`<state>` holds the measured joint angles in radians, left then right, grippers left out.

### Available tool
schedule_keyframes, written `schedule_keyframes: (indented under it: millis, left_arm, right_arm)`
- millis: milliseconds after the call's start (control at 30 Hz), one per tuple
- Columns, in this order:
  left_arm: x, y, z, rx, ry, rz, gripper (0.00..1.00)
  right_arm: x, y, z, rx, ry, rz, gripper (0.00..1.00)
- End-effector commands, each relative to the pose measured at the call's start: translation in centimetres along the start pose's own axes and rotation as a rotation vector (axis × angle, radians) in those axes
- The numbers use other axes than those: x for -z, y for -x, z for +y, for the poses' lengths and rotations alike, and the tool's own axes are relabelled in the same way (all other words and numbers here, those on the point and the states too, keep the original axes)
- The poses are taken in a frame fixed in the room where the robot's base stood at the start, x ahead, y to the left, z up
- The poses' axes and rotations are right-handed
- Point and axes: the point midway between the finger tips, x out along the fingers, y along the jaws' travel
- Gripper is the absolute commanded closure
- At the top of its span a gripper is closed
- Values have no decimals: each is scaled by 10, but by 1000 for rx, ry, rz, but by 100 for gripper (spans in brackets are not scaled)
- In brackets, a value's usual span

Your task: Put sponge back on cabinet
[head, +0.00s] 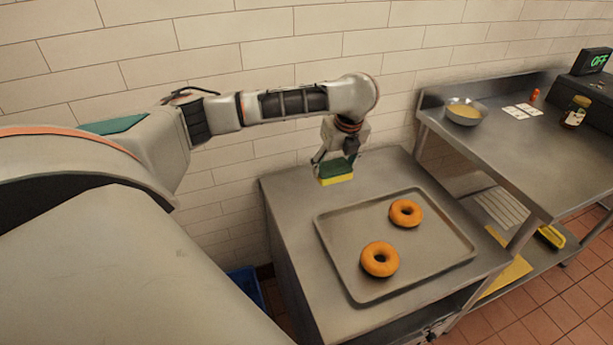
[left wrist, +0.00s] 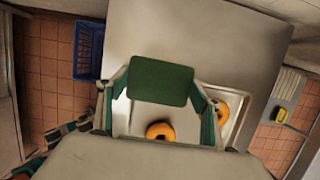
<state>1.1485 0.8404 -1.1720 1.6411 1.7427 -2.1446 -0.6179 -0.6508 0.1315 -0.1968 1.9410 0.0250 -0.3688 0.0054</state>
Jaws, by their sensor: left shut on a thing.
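The sponge (head: 336,173) has a green top and a yellow underside. My left gripper (head: 335,160) is shut on it and holds it over the back left part of the steel cabinet top (head: 285,190), behind the tray. I cannot tell for sure whether the sponge touches the top. In the left wrist view the sponge's green face (left wrist: 161,82) sits between the two fingers, with bare cabinet top (left wrist: 190,35) beyond it.
A metal tray (head: 335,262) with two bagels (head: 406,213) (head: 380,259) fills much of the cabinet top. A steel table (head: 500,150) at the right bears a bowl (head: 464,111) and a jar (head: 575,111). A blue crate (left wrist: 88,50) stands on the floor beside the cabinet.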

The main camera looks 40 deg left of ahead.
Motion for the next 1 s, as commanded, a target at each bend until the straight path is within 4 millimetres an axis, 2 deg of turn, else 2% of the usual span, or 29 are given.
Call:
schedule_keyframes:
  millis: [1000]
  left_arm:
    - [-124, -6, 23, 298, -952, 1, 59]
  right_arm:
    - [-16, -13, -10, 14, 0, 9, 60]
